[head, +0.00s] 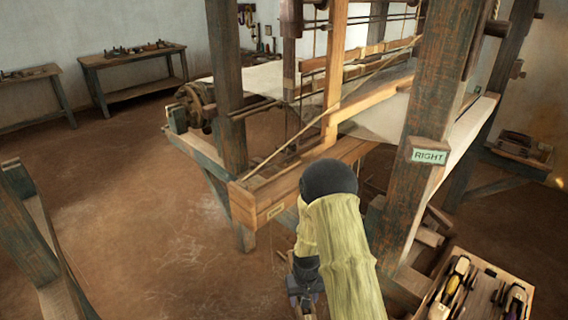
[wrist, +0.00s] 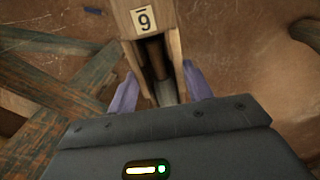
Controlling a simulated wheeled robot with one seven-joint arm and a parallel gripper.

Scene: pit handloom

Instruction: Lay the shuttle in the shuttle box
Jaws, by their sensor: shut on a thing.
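In the head view my gripper (head: 304,296) is at the bottom middle, mostly hidden behind my arm, and the shuttle there is hard to make out. A wooden box-like end of the loom beam, which looks like the shuttle box (head: 247,202), lies above and left of the gripper, apart from it. My arm covers part of the area beside it.
A loom post with a RIGHT sign (head: 429,156) stands right of my arm. A wooden tray (head: 482,262) with several shuttles is at lower right. The loom's front left post (head: 226,90) rises behind the box. Brown floor (head: 150,220) is open at left.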

